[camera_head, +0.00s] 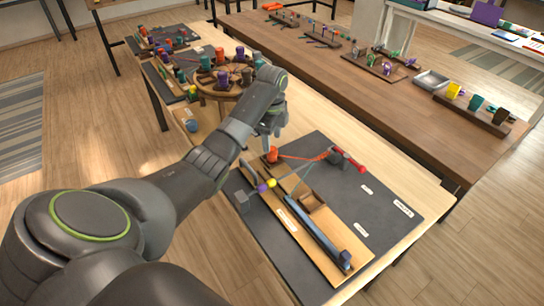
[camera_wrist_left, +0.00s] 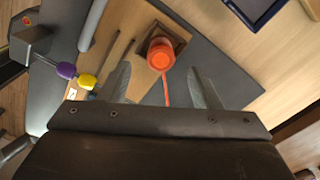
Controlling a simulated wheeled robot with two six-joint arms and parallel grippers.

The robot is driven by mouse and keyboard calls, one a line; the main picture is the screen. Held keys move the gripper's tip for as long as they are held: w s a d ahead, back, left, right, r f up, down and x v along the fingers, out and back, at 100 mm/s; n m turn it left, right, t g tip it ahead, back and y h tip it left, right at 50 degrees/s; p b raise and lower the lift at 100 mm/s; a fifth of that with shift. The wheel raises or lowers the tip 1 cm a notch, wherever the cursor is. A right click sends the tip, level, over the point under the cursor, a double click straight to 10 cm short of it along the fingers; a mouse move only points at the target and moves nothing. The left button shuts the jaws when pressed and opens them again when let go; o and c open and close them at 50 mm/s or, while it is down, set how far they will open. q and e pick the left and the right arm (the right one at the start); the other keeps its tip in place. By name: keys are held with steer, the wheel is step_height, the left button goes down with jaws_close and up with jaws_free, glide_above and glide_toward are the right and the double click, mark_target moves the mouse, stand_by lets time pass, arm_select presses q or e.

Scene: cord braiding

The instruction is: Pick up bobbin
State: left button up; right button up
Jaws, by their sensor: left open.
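An orange-red bobbin (camera_head: 272,155) stands at the far left edge of the dark mat (camera_head: 385,186), with an orange cord running from it to the right. In the left wrist view the bobbin (camera_wrist_left: 160,55) sits upright in a small brown square holder (camera_wrist_left: 181,45). My left gripper (camera_head: 268,142) is open just above the bobbin in the head view. In the wrist view its two fingers lie left and right of the bobbin, with a gap on each side; I cannot tell the exact height between them. My right gripper is not in view.
A bar with purple (camera_head: 262,188) and yellow balls crosses the mat beside a blue rail (camera_head: 315,232). A round wooden braiding stand (camera_head: 205,92) with several coloured bobbins is behind my left arm. A darker table (camera_head: 330,70) with several racks stands at the back right.

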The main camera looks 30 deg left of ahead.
mark_target(272, 149)
arm_select(q)
steer(key=shift+f, duration=0.6)
step_height(272, 149, down, 4)
steer(key=shift+f+p, duration=0.2)
steer(key=shift+p, duration=0.35)
steer(key=shift+f, duration=0.2)
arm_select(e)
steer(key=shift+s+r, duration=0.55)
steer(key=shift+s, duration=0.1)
arm_select(q)
steer(key=c, duration=1.1)
